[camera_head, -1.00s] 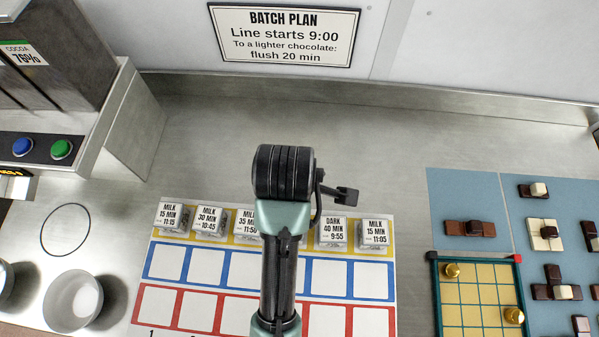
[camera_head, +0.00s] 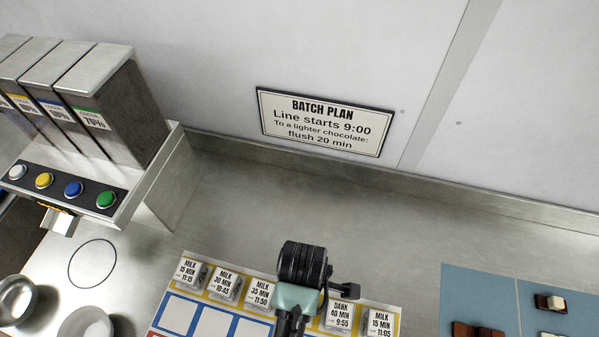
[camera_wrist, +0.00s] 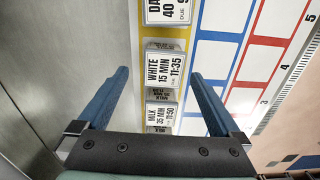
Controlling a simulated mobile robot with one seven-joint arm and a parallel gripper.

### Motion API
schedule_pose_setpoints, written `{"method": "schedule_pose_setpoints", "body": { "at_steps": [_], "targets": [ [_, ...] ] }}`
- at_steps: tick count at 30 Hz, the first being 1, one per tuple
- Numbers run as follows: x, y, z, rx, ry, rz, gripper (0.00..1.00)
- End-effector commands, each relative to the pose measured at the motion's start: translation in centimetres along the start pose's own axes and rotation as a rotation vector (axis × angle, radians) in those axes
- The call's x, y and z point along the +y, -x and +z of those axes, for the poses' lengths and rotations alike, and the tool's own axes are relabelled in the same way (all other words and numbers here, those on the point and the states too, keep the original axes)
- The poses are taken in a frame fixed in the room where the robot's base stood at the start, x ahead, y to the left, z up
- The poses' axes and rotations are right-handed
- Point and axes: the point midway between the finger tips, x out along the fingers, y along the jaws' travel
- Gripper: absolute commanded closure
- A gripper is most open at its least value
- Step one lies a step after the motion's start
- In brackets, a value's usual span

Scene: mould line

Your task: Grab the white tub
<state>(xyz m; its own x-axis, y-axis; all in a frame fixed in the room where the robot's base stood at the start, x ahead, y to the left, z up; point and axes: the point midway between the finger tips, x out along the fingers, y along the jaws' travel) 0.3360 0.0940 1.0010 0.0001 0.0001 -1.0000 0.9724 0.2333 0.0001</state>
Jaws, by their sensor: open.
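The white tub (camera_wrist: 165,68), a small box labelled WHITE 15 MIN 11:35, stands in the yellow row of the board (camera_wrist: 212,60) in the wrist view. My gripper (camera_wrist: 158,76) is open and empty, its blue fingers wide apart with the white tub in line between their tips. I cannot tell how far above the tub the fingers are. A milk tub (camera_wrist: 160,117), marked 11:50, is beside it, closer to the palm. In the head view my arm hides the white tub.
A dark tub (camera_head: 338,316) and a milk tub (camera_head: 380,322) stand to the right in the row; other milk tubs (camera_head: 225,285) stand left. Bowls (camera_head: 15,300) and a dispenser with coloured buttons (camera_head: 73,188) are at left. Blue mats (camera_head: 480,290) with chocolates lie at right.

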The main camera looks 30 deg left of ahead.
Motion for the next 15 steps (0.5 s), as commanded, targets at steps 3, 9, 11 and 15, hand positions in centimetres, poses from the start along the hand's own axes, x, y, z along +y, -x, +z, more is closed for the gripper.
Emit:
{"method": "schedule_pose_setpoints", "body": {
  "at_steps": [3, 9, 11, 15],
  "targets": [
    [-0.4, -1.0, -0.1, 0.000, 0.000, -0.006, 0.00],
    [-0.7, -3.9, -0.3, 0.000, -0.001, -0.003, 0.00],
    [-0.7, -4.5, -0.3, 0.000, -0.001, -0.002, 0.00],
    [-0.6, -5.1, -0.3, 0.000, -0.001, 0.000, 0.00]
  ]
}}
